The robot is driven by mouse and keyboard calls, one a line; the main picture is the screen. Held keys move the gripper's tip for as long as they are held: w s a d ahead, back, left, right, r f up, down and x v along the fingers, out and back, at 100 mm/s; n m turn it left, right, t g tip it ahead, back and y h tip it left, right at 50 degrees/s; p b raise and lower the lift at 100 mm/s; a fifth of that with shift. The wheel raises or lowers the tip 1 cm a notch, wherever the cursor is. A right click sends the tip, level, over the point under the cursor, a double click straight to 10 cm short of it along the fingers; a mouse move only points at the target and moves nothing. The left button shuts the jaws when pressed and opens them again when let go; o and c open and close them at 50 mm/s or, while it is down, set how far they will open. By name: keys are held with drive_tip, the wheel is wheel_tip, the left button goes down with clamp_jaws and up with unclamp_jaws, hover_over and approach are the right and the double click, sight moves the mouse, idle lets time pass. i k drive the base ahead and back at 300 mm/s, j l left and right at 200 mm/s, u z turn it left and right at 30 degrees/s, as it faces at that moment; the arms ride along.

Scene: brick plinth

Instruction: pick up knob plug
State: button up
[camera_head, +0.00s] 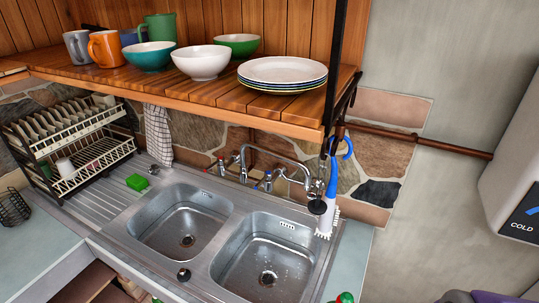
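A small dark round piece with a knob-like top (183,274), which looks like the knob plug, sits on the front rim of the steel double sink (205,262), near the divider between the basins. Another dark round piece (317,206) is at the back right of the sink, beside the brush, and a small one (153,169) is at the back left near the green sponge. I cannot tell for certain which is the knob plug. My gripper is not in view.
A wooden shelf (180,95) with bowls, mugs and plates overhangs the sink's back. Taps (262,165) rise behind the basins. A blue-and-white brush (331,200) hangs at the right. A dish rack (75,145) stands left. Both basins look empty.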

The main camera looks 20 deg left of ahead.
sight(184, 275)
drive_tip(key=k+l+u, duration=0.25)
drive_tip(key=k+u, duration=0.1)
drive_tip(key=u, duration=1.4)
